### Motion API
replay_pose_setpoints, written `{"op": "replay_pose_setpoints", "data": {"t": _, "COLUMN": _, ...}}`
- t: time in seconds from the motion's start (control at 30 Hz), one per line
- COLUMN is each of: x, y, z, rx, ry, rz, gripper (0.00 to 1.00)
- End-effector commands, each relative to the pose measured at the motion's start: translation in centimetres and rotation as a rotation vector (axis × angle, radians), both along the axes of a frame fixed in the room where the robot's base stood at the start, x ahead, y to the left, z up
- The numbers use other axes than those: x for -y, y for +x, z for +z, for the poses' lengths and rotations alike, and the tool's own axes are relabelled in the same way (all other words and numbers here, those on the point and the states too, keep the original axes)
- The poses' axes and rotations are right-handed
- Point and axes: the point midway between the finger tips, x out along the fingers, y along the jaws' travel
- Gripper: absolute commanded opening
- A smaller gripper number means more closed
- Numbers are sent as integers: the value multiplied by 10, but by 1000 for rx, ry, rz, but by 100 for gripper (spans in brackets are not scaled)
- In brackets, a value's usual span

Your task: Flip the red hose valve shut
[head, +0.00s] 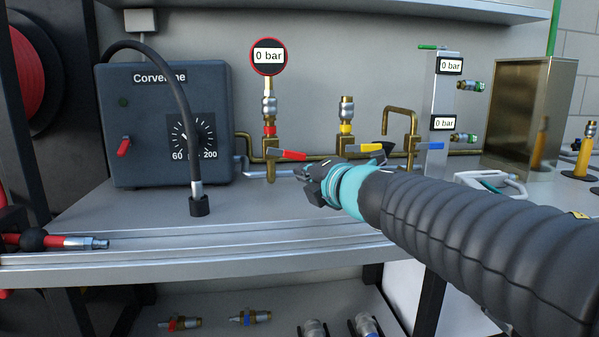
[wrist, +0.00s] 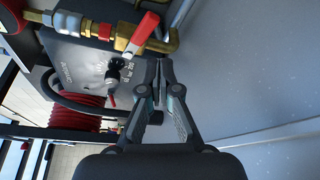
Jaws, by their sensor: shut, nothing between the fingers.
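The red hose valve has a red lever (head: 290,155) on a brass fitting (head: 270,145) under a round gauge reading 0 bar (head: 268,57). The lever points to the right, nearly level. In the wrist view the red lever (wrist: 137,33) appears above and left of the fingertips, apart from them. My gripper (head: 312,186) is just below and to the right of the lever in the head view. In the wrist view my gripper (wrist: 158,85) has its fingertips together with nothing between them.
A dark Corverine box (head: 165,120) with a dial and red switch stands left, a black hose before it. Yellow (head: 342,151) and blue (head: 430,147) levers sit to the right. A metal tank (head: 525,110) stands farther right. The bench front is mostly clear.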

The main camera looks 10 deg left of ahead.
Motion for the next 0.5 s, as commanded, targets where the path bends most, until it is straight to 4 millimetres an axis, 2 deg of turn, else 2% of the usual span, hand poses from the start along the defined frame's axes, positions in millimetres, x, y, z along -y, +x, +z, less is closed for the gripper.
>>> {"op": "replay_pose_setpoints", "data": {"t": 0.2, "x": 20, "y": -31, "z": 6, "rx": 3, "ry": 0, "rz": 3, "gripper": 0}}
{"op": "replay_pose_setpoints", "data": {"t": 0.5, "x": 33, "y": -50, "z": 8, "rx": 0, "ry": 0, "rz": 7, "gripper": 0}}
